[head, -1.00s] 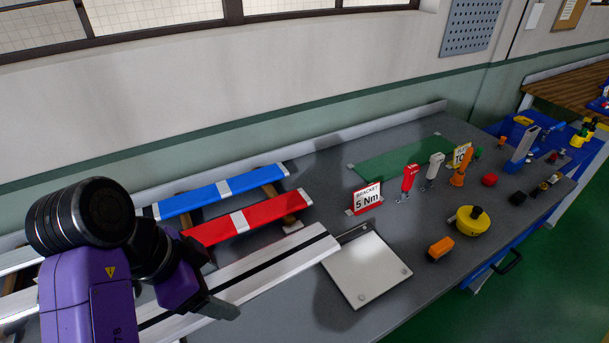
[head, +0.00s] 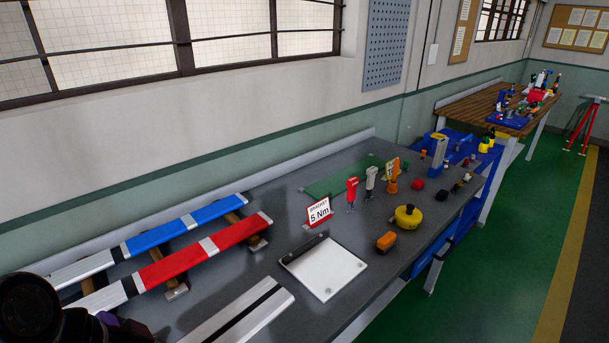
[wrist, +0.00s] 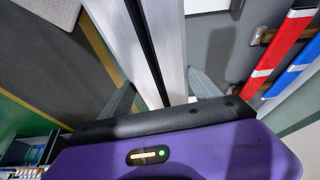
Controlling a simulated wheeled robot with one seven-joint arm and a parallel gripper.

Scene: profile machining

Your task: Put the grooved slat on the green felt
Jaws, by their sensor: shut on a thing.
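The grooved slat (head: 238,317) is a long silver bar with a dark groove along its length. Its far end shows at the bottom of the head view, left of the white plate. In the wrist view the slat (wrist: 137,45) runs up between the fingers of my gripper (wrist: 160,95), which is shut on it. The fingers are out of the head view. The green felt (head: 335,182) lies flat at the back of the grey bench, partly hidden by upright tools. The slat is well apart from the felt.
Red (head: 205,254) and blue (head: 183,224) banded bars lie on supports at left. A red-handled tool (head: 352,188), a yellow round item (head: 407,217) and an orange block (head: 386,241) are nearby.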

